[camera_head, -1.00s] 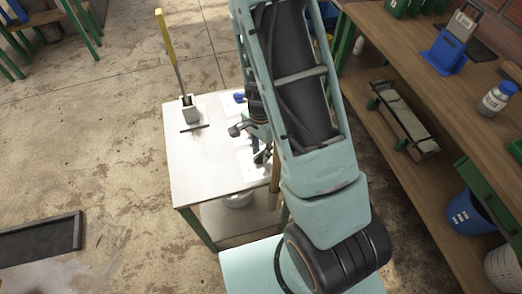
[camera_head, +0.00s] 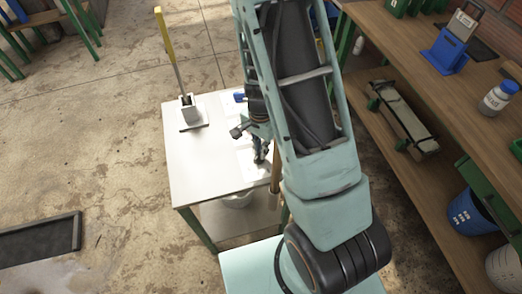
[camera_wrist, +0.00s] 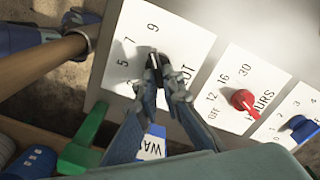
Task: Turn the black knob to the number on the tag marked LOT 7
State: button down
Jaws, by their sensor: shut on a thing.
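The black knob (camera_wrist: 152,54) sits on a white dial card (camera_wrist: 182,42) in the wrist view, partly covered by my fingers. Numbers 5, 7 and 9 show around it, and another figure is partly hidden. Letters ending in "OT" show beside my fingers. My gripper (camera_wrist: 163,78) is shut on the black knob, with a fingertip on either side. I cannot tell which number the knob points to. In the head view my gripper (camera_head: 260,150) is small and low over the white table. I see no readable LOT 7 tag in either view.
A red knob (camera_wrist: 243,99) and a blue knob (camera_wrist: 303,129) sit on neighbouring dial cards. A wooden handle (camera_wrist: 40,65) lies close at left. A blue-and-white label (camera_wrist: 152,143) is partly behind my gripper.

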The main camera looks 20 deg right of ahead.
jog(key=n+b, duration=0.1)
jog(key=n, duration=0.2)
jog(key=shift+w+a+f, duration=0.1)
jog(key=shift+a+n+b, duration=0.1)
jog(key=shift+n+b, duration=0.7)
jog(key=shift+n, duration=0.7)
jog(key=c, duration=2.1)
grip_release()
notch_tip(320, 180, up, 12)
jog(key=shift+r, duration=0.15)
